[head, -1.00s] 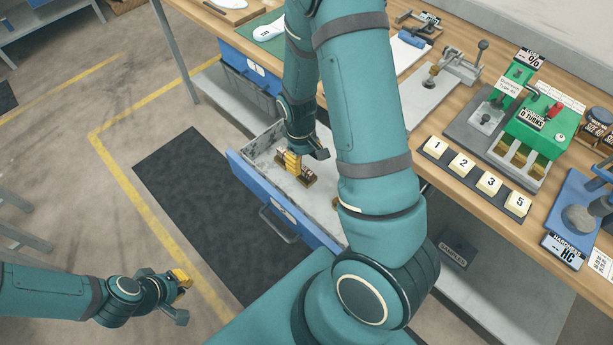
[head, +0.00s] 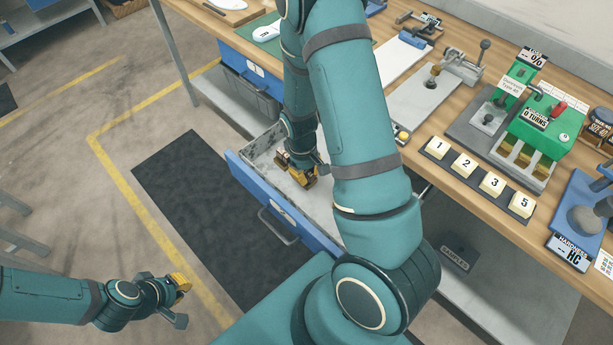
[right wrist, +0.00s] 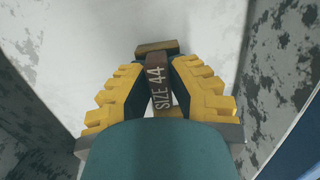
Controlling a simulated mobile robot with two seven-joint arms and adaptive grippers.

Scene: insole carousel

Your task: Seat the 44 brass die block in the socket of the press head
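The brass die block marked SIZE 44 (right wrist: 158,84) lies between the yellow fingers of my right gripper (right wrist: 159,75) in the right wrist view. The fingertips close in on both sides of its dark, narrow labelled part; its lower body is largely hidden. In the head view my right gripper (head: 306,176) is down inside the open drawer and hides most of this block. My left gripper (head: 180,287) is at lower left over the floor, away from the bench; its finger gap is not clear. I cannot tell which bench device is the press head.
On the bench stand a row of numbered blocks (head: 463,165), a green machine (head: 545,133), a metal fixture (head: 462,66) and a blue hardness tester (head: 580,215).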

